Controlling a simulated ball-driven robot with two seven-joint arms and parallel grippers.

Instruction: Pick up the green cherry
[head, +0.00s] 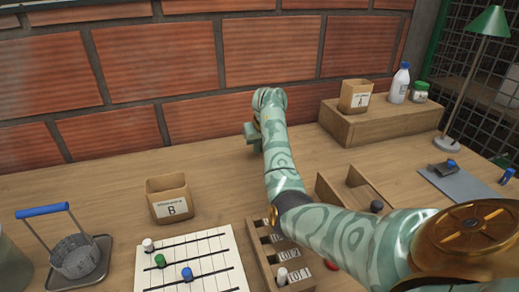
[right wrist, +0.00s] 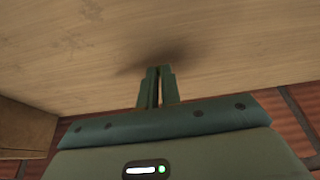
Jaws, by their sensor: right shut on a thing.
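No green cherry can be made out in either view. My right arm reaches to the back of the wooden table, near the brick wall. In the head view its gripper body (head: 251,131) shows at the far end and the fingertips are hidden. In the right wrist view my right gripper (right wrist: 156,72) has its two fingers close together above the bare table top (right wrist: 80,40), with a dark shadow near the tips. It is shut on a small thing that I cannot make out. My left gripper is not in view.
A cardboard box marked B (head: 168,198) stands left of my arm. A lined white sheet (head: 205,245) holds white, green and blue-capped pieces. A slotted wooden rack (head: 258,262) is beside it. A wooden riser (head: 385,122) stands back right.

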